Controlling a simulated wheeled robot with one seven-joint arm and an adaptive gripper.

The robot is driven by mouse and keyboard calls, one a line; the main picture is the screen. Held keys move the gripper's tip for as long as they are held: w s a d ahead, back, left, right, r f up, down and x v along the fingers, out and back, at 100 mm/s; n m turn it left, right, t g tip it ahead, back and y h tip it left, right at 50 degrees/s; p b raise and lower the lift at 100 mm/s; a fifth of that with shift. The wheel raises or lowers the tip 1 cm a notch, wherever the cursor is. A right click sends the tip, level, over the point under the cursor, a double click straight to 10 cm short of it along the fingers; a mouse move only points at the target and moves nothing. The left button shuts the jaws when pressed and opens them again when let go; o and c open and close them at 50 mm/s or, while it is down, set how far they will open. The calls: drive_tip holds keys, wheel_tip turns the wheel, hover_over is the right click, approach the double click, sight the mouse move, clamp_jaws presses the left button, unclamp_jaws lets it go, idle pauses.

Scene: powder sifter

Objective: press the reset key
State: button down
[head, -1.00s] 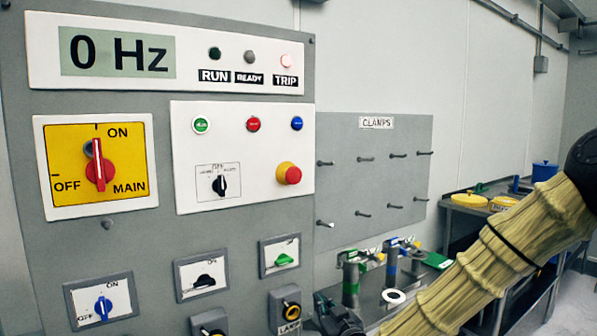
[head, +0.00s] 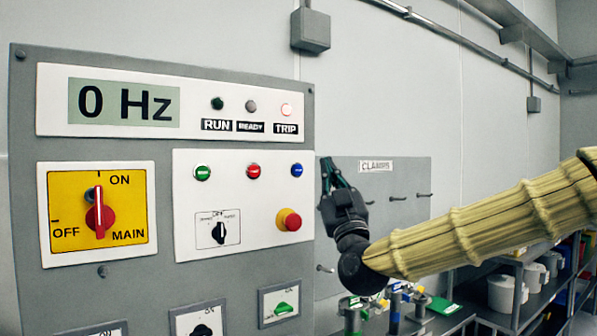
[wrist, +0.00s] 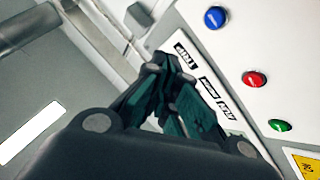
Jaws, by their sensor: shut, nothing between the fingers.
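A blue button (head: 297,170) sits at the right end of a row of three on the white control plate, beside a red button (head: 253,171) and a green button (head: 202,173). No key marked reset is legible; any lettering on the buttons is too small to read. In the wrist view the blue button (wrist: 215,18) is at the top, apart from the fingers. My gripper (head: 328,168) is shut and empty, fingers up, just right of the panel's edge in the head view. Its dark green fingers (wrist: 162,66) overlap the indicator labels in the wrist view.
A red emergency stop knob (head: 289,220) sticks out below the blue button. The display (head: 124,102) reads 0 Hz and the TRIP lamp (head: 286,109) is lit. The main switch (head: 99,212) points to ON. Pegs on the CLAMPS board (head: 390,215) stick out near my arm.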

sight(303, 169)
drive_tip(key=shift+r, duration=0.3)
drive_tip(key=shift+w+a+p, duration=0.35)
drive_tip(key=shift+w+a, duration=0.5)
drive_tip(key=shift+w, duration=0.35)
drive_tip(key=shift+w+a+p, duration=0.4)
drive_tip(key=shift+w+a, duration=0.45)
drive_tip(key=shift+w, duration=0.3)
drive_tip(key=shift+w+a+p, duration=0.35)
drive_tip(key=shift+w+a, duration=0.5)
drive_tip(key=shift+w, duration=0.35)
drive_tip(key=shift+w+a+f, duration=0.1)
drive_tip(key=shift+a, duration=0.05)
drive_tip(key=shift+w+a+b, duration=0.2)
drive_tip(key=shift+b, duration=0.2)
